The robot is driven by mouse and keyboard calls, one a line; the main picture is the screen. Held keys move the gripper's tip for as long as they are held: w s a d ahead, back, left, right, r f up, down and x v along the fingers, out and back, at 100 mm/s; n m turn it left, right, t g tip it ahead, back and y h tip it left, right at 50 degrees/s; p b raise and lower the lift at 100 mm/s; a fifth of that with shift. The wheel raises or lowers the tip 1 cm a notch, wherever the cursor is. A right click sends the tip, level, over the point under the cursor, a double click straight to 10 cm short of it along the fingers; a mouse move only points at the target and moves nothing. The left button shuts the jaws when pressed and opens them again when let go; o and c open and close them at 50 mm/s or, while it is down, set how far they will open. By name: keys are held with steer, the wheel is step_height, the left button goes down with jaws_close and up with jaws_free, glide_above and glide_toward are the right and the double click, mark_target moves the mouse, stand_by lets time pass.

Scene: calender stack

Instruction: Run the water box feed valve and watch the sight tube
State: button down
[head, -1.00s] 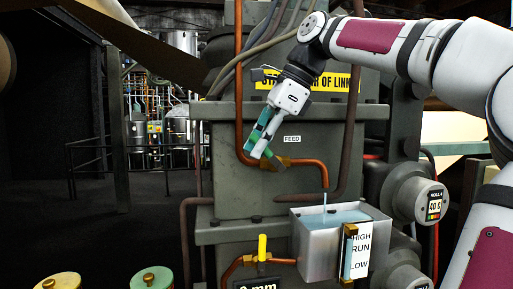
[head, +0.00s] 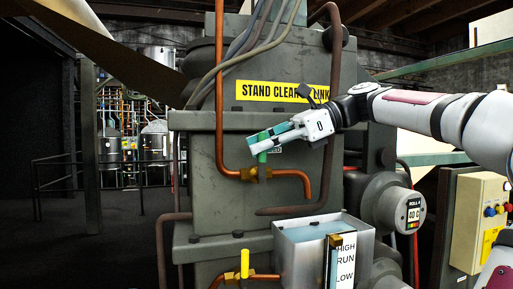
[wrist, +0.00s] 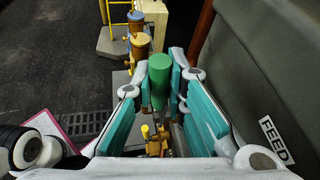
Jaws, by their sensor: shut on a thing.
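The feed valve (head: 256,175) is a brass body on the copper pipe, with a green handle (head: 262,157) standing about upright. My gripper (head: 268,138) reaches in from the right and is shut on the green handle, which also shows between the teal pads in the wrist view (wrist: 160,80). The pipe's spout (head: 308,190) hangs over the grey water box (head: 298,246), and I see no stream from it. Bluish water shows in the box. The sight tube (head: 333,264) is on its front beside a HIGH, RUN, LOW label (head: 346,262); its level is too small to read.
A second valve with a yellow handle (head: 245,263) sits on a lower copper pipe. A yellow warning sign (head: 284,91) is on the machine above. The round ROLL gauge (head: 412,212) and a cream button box (head: 482,225) stand at right. Dark open floor lies left.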

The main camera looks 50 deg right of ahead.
steer(key=shift+s+d+f, duration=0.1)
steer(key=shift+d, duration=0.05)
stand_by(0.4)
steer(key=c, duration=1.6)
jaws_free()
steer(key=shift+s+y, duration=0.1)
steer(key=shift+y, duration=0.2)
steer(key=v, duration=1.2)
